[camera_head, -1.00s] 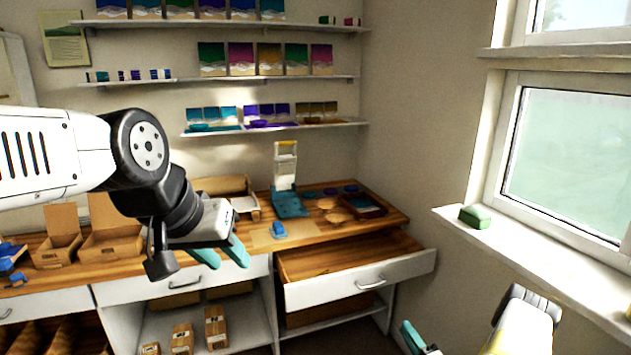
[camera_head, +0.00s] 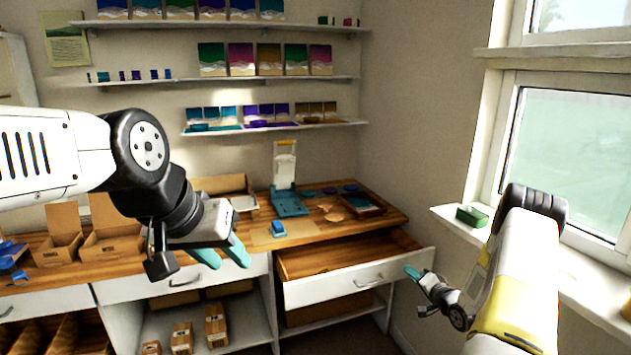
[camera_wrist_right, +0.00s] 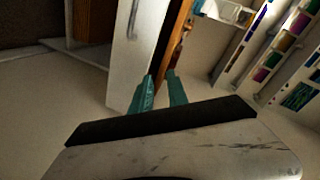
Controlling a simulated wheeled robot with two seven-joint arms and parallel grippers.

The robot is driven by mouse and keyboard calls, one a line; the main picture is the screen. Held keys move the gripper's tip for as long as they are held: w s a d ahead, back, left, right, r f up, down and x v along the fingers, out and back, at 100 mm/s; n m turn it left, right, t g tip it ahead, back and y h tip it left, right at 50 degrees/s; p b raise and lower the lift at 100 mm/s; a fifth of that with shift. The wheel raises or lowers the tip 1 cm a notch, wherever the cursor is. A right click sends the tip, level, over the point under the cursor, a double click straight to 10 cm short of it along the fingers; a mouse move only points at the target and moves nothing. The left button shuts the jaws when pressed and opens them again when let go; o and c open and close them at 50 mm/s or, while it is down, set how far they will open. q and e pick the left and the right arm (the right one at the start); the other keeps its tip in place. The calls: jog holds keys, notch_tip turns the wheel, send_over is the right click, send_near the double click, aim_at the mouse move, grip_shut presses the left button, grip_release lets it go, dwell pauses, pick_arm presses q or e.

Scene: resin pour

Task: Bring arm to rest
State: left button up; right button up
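My left gripper (camera_head: 222,254) hangs in front of the workbench edge, with its two teal fingers apart and nothing between them. My right gripper (camera_head: 418,292) is in the air just right of the pulled-out drawer (camera_head: 360,286), apart from the drawer's handle (camera_head: 370,281). In the right wrist view its two teal fingers (camera_wrist_right: 160,92) have a gap between them and hold nothing. The white drawer front (camera_wrist_right: 130,62) shows beyond the fingertips there.
The wooden workbench (camera_head: 255,239) carries cardboard boxes, a blue block (camera_head: 278,228), a teal stand (camera_head: 289,203) and a tray (camera_head: 363,206). A green block (camera_head: 471,216) sits on the windowsill (camera_head: 447,213), close to my right arm. The wall at right is clear below the sill.

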notch_tip(320, 180, up, 17)
jog(key=w+a+n+g+h, duration=0.1)
jog(key=n+g+h, duration=0.1)
jog(key=n+h, duration=0.1)
jog(key=s+a+r+n+g+h, duration=0.1)
jog(key=s+a+r+g+h, duration=0.15)
jog(key=s+r, duration=0.55)
jog(key=s+a+r+n+g+y, duration=0.1)
jog(key=s+a+r, duration=0.2)
jog(key=s, duration=0.7)
jog(key=s+a+r+n+g+y, duration=0.1)
jog(key=s+a+r+n+g, duration=0.1)
jog(key=s+a, duration=0.4)
jog(key=s+a+r+n+g+y, duration=0.1)
jog(key=s+a+r, duration=0.4)
jog(key=s, duration=1.1)
jog(key=shift+n, duration=0.4)
jog(key=shift+w+a, duration=0.1)
jog(key=shift+w, duration=0.05)
